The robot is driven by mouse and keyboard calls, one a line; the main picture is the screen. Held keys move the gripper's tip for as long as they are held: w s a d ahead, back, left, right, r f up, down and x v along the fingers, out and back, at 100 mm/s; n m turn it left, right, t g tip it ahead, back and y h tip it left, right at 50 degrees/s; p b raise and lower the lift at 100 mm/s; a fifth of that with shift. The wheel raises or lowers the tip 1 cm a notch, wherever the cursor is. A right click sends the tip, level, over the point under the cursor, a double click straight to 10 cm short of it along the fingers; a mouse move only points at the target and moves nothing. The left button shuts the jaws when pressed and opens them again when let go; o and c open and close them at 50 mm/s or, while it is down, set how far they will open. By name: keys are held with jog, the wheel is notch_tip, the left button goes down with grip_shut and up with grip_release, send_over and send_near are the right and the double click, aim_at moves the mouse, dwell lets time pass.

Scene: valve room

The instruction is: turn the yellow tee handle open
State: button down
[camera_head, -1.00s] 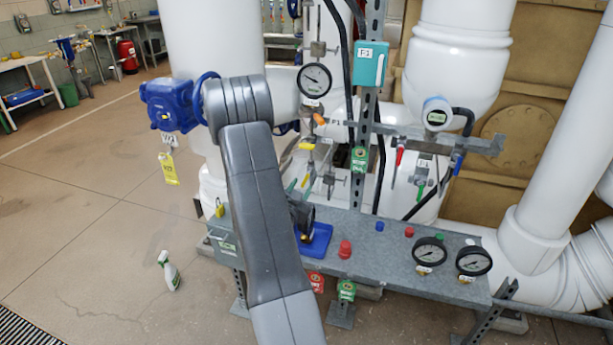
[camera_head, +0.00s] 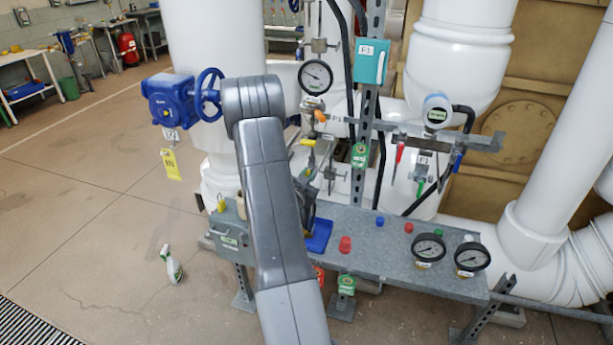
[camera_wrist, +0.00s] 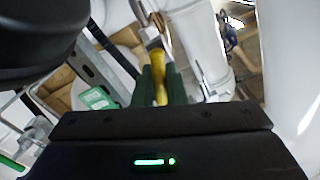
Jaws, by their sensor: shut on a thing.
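The yellow tee handle (camera_wrist: 159,76) shows in the wrist view between the two dark green fingers of my gripper (camera_wrist: 160,88). The fingers are shut on it, one on each side. In the head view, my grey arm hides most of the gripper, and the grip itself cannot be made out. A small yellow part (camera_head: 307,142) shows there just right of my arm, on the pipework below the upper round gauge; I cannot tell whether it is the same handle. How far the handle is turned is not clear.
A blue valve wheel (camera_head: 208,95) stands close to the left of my arm. A grey metal bench (camera_head: 385,243) below carries red, blue and green knobs and gauges. Red (camera_head: 399,152) and green (camera_head: 420,187) handles hang at the right. The floor at the left is mostly clear.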

jog(key=shift+f+n+b, duration=0.25)
jog(key=shift+n+b, duration=0.85)
jog(key=shift+b, duration=0.35)
jog(key=shift+a+r+n+b, duration=0.1)
jog(key=shift+r+n+b, duration=0.15)
jog(key=shift+n+b, duration=0.65)
jog(key=shift+n+p, duration=0.3)
jog(key=c, duration=1.5)
grip_release()
jog(key=b+v, duration=0.3)
jog(key=v, duration=1)
jog(key=shift+s+a, duration=0.1)
jog(key=shift+s, duration=0.25)
